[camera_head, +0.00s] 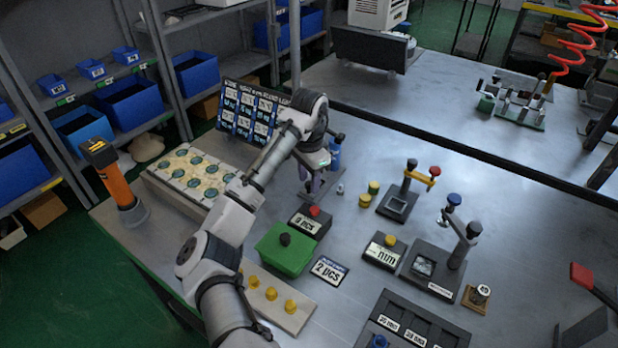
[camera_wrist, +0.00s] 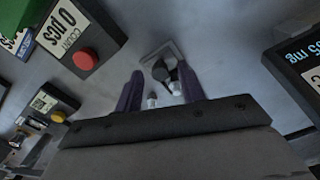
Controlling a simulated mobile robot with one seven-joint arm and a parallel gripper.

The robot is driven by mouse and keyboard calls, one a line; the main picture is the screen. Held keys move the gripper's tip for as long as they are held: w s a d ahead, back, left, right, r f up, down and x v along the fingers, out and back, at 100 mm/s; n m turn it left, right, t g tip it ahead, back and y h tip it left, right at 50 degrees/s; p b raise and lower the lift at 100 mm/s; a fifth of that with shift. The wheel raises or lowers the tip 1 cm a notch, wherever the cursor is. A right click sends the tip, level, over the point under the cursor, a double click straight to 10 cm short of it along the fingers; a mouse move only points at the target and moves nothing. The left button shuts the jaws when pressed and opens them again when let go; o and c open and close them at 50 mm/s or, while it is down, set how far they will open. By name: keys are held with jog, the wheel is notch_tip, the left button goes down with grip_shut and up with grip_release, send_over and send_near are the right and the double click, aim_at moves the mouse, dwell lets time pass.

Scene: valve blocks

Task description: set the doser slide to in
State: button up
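My gripper (camera_head: 317,184) points down over the table, near the back edge in the head view. In the wrist view its two purple fingers (camera_wrist: 160,90) are apart with nothing clearly held between them. Just beyond and between the fingertips is a small stand with a grey square base (camera_wrist: 163,52), a dark upright part and pale round ends. It may be the doser; I cannot tell its slide's position. In the head view a blue-topped device (camera_head: 334,147) stands behind my gripper, partly hidden by it.
A counter box with a red button (camera_head: 311,221) reads 0 PCS; a green box (camera_head: 284,254) stands beside it. A small pale cylinder (camera_head: 340,188) and yellow weights (camera_head: 365,200) lie to the right. Lever stands (camera_head: 398,203) are further right. A dark display (camera_wrist: 303,62) is close on the wrist view's right.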

jog(key=shift+f, duration=0.1)
grip_shut()
dwell(0.3)
